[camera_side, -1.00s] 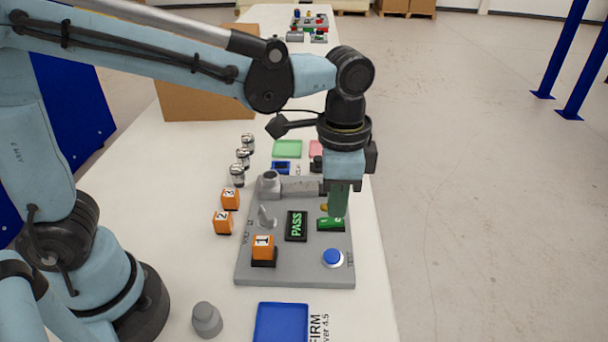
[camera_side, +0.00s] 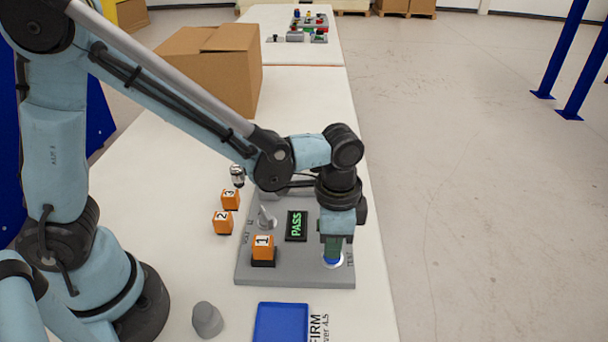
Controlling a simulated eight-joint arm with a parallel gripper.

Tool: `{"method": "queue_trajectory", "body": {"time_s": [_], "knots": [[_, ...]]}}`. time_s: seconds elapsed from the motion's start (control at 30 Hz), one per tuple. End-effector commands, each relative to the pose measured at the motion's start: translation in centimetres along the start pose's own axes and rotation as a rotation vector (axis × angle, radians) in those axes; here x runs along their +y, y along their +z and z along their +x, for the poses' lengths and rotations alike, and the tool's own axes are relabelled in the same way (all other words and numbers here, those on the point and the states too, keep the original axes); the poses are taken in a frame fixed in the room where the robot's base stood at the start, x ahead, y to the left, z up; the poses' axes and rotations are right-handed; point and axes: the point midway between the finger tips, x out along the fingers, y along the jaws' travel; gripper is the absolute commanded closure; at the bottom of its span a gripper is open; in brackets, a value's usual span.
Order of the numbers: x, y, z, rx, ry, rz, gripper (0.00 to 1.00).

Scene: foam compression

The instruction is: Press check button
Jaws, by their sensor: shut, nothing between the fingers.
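A blue round button (camera_side: 332,262) with a pale ring sits at the front right of the grey test panel (camera_side: 300,277). My gripper (camera_side: 333,255) points straight down over this button, shut and empty. Its tips hide most of the button and look to be at its top; I cannot tell whether they touch it or press it down. A small black display (camera_side: 296,226) on the panel reads PASS in green.
An orange block marked 1 (camera_side: 263,247) sits on the panel, left of the button. Orange blocks 2 (camera_side: 223,223) and 3 (camera_side: 230,199) stand left of the panel. A blue tray (camera_side: 281,323), a grey knob-like piece (camera_side: 207,320) and a cardboard box (camera_side: 215,75) are also on the table.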

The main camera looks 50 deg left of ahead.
Motion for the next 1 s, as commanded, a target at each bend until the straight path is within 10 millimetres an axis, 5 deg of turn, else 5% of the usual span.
{"method": "queue_trajectory", "body": {"time_s": [0.5, 1.0], "knots": [[0.0, 0.0, 1.9, 0.001, 0.000, 0.000, 1.00], [-0.1, -0.1, 0.3, 0.003, -0.001, 0.000, 1.00]]}}
